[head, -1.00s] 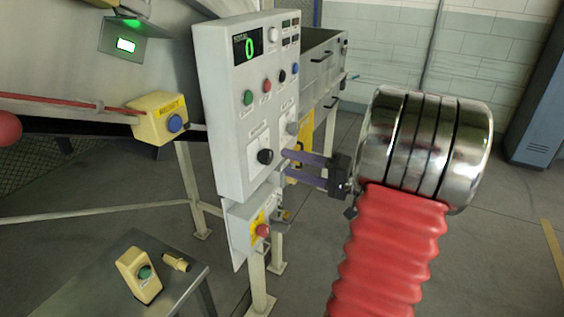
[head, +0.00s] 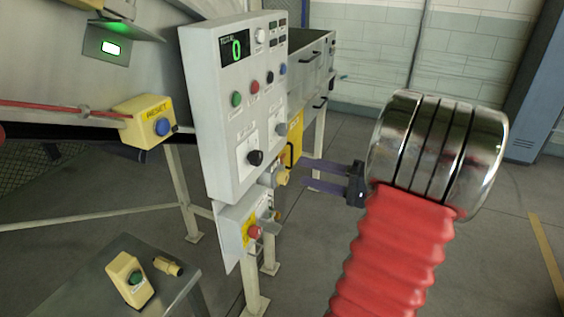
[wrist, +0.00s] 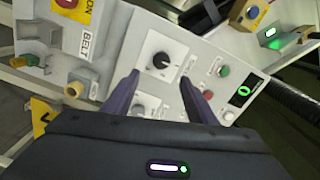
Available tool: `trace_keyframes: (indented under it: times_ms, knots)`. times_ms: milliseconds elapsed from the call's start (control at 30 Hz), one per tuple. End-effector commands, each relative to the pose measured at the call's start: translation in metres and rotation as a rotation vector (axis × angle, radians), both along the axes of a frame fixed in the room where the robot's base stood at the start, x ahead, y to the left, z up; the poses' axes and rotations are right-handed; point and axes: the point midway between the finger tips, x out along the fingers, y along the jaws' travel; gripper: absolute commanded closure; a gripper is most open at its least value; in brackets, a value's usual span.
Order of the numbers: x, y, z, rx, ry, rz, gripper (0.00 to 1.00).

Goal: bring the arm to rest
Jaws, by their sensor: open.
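My gripper (head: 308,174) is open and empty, to the right of the grey control panel (head: 212,150) in the head view. Its two purple fingers point left toward the panel, with a visible gap between their tips and the panel's side. In the wrist view the gripper's fingers (wrist: 160,92) stand apart, with the black rotary knob (wrist: 161,61) of the panel showing between and beyond them. The same black knob shows in the head view (head: 255,158). My red ribbed arm and its shiny metal joint fill the right of the head view.
A lower box with a red button (head: 254,232) hangs beneath the panel. A yellow box with a blue button (head: 150,122) is at left. A small metal table (head: 172,298) with a green-button box (head: 130,280) stands at lower left. Open floor lies to the right.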

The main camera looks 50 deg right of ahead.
Motion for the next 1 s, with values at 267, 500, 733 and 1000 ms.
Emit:
trace_keyframes:
  times_ms: [267,500,733,1000]
  knots:
    - [0.001,0.001,0.0,-0.001,0.001,0.002,0.48]
    - [0.019,0.038,0.0,-0.008,0.078,0.094,0.48]
    - [0.042,0.12,-0.008,-0.048,0.272,0.28,0.48]
    - [0.042,0.209,-0.022,-0.159,0.504,0.458,0.48]
